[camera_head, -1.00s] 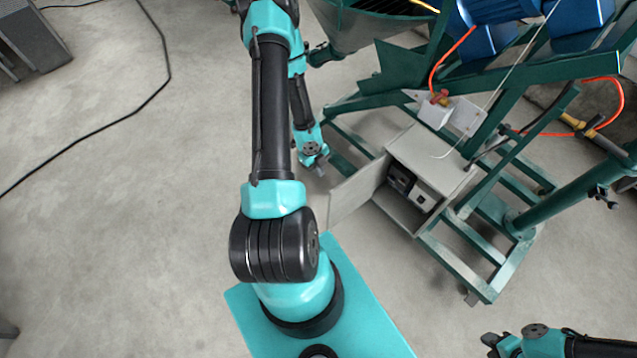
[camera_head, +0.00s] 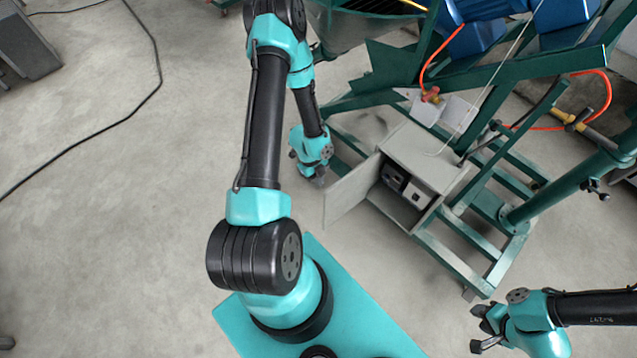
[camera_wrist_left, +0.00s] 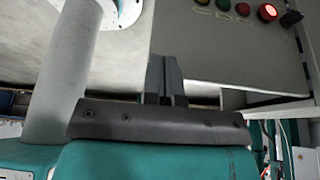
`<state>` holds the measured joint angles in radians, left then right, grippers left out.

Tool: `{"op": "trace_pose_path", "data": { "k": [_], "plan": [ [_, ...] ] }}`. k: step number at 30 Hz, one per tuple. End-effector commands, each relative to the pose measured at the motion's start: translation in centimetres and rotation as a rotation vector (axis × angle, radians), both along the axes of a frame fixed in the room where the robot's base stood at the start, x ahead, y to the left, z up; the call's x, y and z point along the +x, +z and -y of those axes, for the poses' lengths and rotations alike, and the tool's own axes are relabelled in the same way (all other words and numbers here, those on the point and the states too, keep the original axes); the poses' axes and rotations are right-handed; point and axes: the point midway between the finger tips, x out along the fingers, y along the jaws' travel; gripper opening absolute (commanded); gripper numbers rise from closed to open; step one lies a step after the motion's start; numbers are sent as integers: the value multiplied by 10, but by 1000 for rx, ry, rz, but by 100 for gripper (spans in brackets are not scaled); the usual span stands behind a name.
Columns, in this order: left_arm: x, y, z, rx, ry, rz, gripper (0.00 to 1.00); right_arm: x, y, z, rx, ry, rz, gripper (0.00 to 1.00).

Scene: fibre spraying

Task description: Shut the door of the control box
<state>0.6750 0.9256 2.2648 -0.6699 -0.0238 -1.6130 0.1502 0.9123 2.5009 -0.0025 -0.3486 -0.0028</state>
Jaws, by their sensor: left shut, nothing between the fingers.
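The grey control box (camera_head: 430,157) stands on the green frame, its front open, with devices visible inside. Its door (camera_head: 350,196) stands swung out to the left of the opening. My left gripper (camera_head: 316,181) is by the outer side of the door, close to its upper left edge; I cannot tell whether it touches. In the left wrist view my left gripper's fingers (camera_wrist_left: 165,75) are shut and empty, beside the door's outer face (camera_wrist_left: 220,55), which carries buttons and a lit red lamp. My right gripper (camera_head: 474,328) is at the lower right, fingers apart, away from the box.
The green machine frame (camera_head: 460,255) surrounds the box below and to the right. An orange hose (camera_head: 425,72) hangs above it. A black cable (camera_head: 150,95) lies on the floor at left. The concrete floor (camera_head: 400,290) in front of the box is clear.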

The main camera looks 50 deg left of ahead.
Motion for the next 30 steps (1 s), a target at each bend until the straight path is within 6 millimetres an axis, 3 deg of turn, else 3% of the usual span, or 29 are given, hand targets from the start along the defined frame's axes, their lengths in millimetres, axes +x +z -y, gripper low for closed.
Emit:
{"op": "trace_pose_path", "data": {
  "k": [30],
  "plan": [
    [-6,0,19,-1,30,0,0,0,0,0,0,0,0,38]
  ]
}}
